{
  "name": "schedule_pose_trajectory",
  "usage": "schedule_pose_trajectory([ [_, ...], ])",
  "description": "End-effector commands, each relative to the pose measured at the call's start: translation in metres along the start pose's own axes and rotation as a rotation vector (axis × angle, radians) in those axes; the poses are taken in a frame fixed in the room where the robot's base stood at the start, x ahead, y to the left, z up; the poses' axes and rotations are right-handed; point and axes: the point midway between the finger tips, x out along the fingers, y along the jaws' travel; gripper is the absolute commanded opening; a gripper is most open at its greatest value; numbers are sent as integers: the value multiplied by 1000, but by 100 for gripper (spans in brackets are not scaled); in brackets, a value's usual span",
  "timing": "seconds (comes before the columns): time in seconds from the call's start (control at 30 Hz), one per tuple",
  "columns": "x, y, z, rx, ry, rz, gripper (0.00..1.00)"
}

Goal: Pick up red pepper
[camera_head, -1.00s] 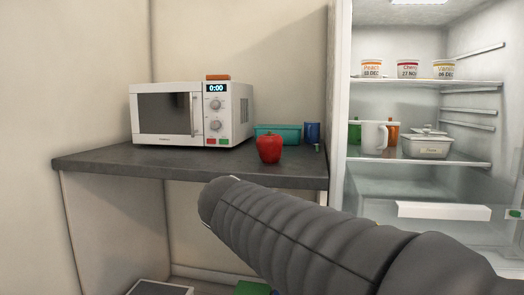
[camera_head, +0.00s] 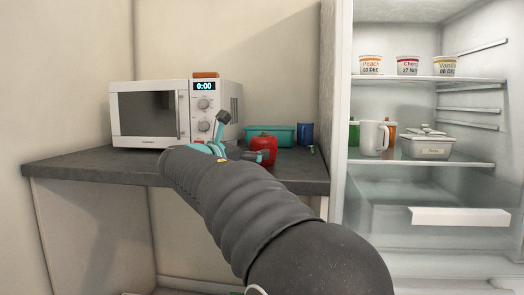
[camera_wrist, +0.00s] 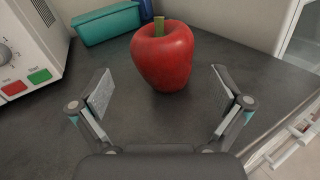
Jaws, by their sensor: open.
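The red pepper (camera_head: 263,147) stands upright on the dark counter, near its front edge and right of the microwave. In the wrist view the pepper (camera_wrist: 163,56) has a green stem on top and sits just ahead of my gripper (camera_wrist: 161,92), centred between the fingers. My gripper is open and empty, with the two fingers spread wider than the pepper. In the head view my gripper (camera_head: 241,138) is at the pepper's left, and one finger covers part of the pepper's front. I cannot tell whether it touches the pepper.
The white microwave (camera_head: 150,113) stands left on the counter (camera_head: 75,165), with an orange item (camera_head: 205,75) on top. A teal container (camera_head: 283,134) and a blue cup (camera_head: 305,133) stand behind the pepper. The open fridge (camera_head: 430,190) is at the right.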

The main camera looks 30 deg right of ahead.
Motion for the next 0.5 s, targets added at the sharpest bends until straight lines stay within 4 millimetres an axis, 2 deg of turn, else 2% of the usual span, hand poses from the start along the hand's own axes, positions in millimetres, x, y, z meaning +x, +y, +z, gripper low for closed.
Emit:
schedule_pose_trajectory([
  [0.1, 13, 0, 0, 1, 0, 0, 100],
  [0.37, 24, 1, 0, 1, 2, 3, 100],
  [0.5, 41, -1, 2, 2, 2, 2, 100],
])
